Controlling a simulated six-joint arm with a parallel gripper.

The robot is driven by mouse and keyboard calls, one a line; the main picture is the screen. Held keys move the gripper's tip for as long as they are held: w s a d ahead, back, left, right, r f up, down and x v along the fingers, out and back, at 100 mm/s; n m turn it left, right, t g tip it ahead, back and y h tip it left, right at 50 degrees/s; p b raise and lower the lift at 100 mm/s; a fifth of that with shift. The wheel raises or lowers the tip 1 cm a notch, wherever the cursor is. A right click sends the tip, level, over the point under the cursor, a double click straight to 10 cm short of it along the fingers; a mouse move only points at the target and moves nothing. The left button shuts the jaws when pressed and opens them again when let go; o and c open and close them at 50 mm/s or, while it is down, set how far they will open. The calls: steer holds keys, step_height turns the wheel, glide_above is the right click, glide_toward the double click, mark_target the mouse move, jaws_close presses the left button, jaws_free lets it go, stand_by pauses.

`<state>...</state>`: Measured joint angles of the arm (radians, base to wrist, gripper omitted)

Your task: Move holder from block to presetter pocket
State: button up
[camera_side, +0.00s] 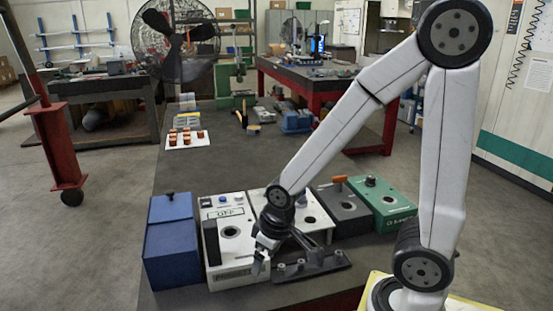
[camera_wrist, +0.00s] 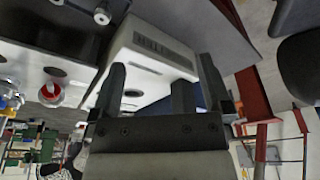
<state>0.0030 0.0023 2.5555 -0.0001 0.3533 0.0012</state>
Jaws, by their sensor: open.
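My gripper (camera_side: 262,263) hangs open just in front of the white box with a small display (camera_side: 237,272), left of a low black block (camera_side: 312,263). In the wrist view the two fingers of my gripper (camera_wrist: 164,84) stand apart, with the white box (camera_wrist: 150,55) behind them and nothing seen held between them. The black block has dark upright parts on top; I cannot make out a separate holder there. The white box has a round dark opening in its top; I cannot tell whether this is the presetter pocket.
A blue box (camera_side: 171,243) stands left of the white box. To the right are another white box (camera_side: 316,216), a dark box (camera_side: 343,211) with an orange handle and a green box (camera_side: 387,204).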

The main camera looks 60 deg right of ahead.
steer(key=shift+s, duration=0.1)
steer(key=shift+c, duration=1)
steer(key=w+d+r+n+h, duration=0.1)
steer(key=d+n, duration=0.4)
steer(key=n, duration=0.3)
steer(key=w+d+r+n, duration=0.1)
steer(key=w+d+n, duration=0.1)
steer(key=d+n, duration=0.3)
steer(key=w+d+r+n+h, duration=0.1)
steer(key=d+n, duration=0.4)
steer(key=n, duration=0.6)
steer(key=shift+w+r+t+h, duration=0.1)
steer(key=shift+w+t+h, duration=0.2)
steer(key=shift+w, duration=0.1)
steer(key=d+n, duration=0.2)
steer(key=n, duration=0.1)
steer(key=shift+d+r, duration=0.15)
steer(key=shift+r, duration=0.1)
steer(key=shift+w+f, duration=0.1)
steer(key=shift+f, duration=0.05)
steer(key=shift+w+d+f+h, duration=0.15)
steer(key=shift+w+d+f, duration=0.05)
steer(key=shift+f, duration=0.35)
steer(key=shift+w+d+f+h, duration=0.15)
steer(key=shift+f, duration=0.35)
